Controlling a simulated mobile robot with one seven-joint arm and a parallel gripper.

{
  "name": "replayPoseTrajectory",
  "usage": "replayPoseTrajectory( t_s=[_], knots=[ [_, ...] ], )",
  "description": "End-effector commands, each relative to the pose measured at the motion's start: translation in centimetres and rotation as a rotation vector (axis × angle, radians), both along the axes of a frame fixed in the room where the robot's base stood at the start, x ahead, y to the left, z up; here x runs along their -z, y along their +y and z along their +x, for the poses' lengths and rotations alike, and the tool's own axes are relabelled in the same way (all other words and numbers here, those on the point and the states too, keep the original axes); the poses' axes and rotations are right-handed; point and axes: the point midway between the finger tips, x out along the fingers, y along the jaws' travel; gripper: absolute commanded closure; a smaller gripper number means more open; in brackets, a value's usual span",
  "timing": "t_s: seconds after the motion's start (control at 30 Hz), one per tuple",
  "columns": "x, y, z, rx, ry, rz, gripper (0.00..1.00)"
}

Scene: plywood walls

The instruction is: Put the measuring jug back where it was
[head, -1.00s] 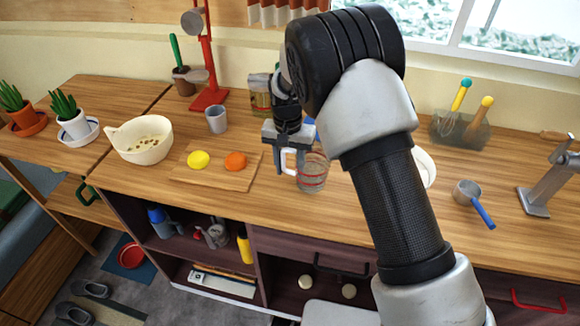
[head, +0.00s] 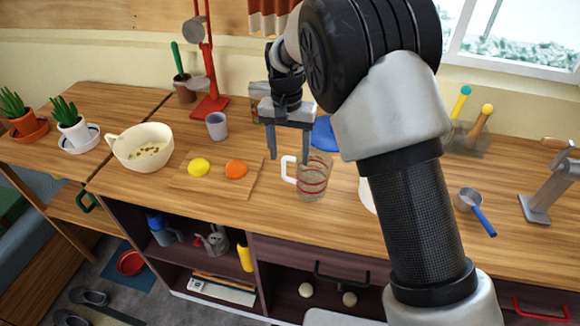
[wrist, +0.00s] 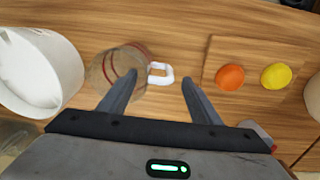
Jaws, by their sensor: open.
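The measuring jug (head: 314,178) is clear with red bands and a white handle on its left side. It stands upright on the wooden counter, right of the cutting board. In the wrist view the jug (wrist: 118,70) shows from above, its white handle (wrist: 161,73) pointing right, between the line of the two fingers. My gripper (head: 289,157) is open and empty. In the head view it is above and behind the handle. In the wrist view my gripper (wrist: 158,88) has its left finger overlapping the jug's edge in the picture; contact cannot be told.
The cutting board (head: 212,190) holds a yellow (head: 199,168) and an orange (head: 236,169) fruit-like object. A grey cup (head: 217,126) and a cream bowl (head: 143,148) stand left. A blue round item (head: 325,134) is behind the jug. The front counter strip is clear.

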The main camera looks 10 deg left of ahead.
Motion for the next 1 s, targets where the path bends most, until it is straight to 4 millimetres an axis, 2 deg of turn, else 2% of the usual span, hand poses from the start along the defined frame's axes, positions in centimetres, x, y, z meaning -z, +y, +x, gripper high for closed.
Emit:
replayPoseTrajectory(
  t_s=[0.1,0.2,0.47,0.57,0.67,0.77,0.9,1.0],
  knots=[
    [-2.0,0.1,0.0,0.000,-0.001,0.001,0.42],
    [-2.9,0.1,0.0,0.001,0.000,0.001,0.42],
    [-3.6,0.0,0.0,0.001,0.001,0.000,0.42],
    [-4.7,-0.9,0.0,0.005,-0.009,0.011,0.42],
    [-7.8,-3.7,-0.4,0.014,-0.035,0.040,0.42],
    [-12.1,-8.2,-1.9,0.019,-0.081,0.078,0.42],
    [-17.2,-14.8,-6.0,0.014,-0.165,0.118,0.42],
    [-19.7,-19.0,-9.8,0.005,-0.234,0.128,0.42]
  ],
)
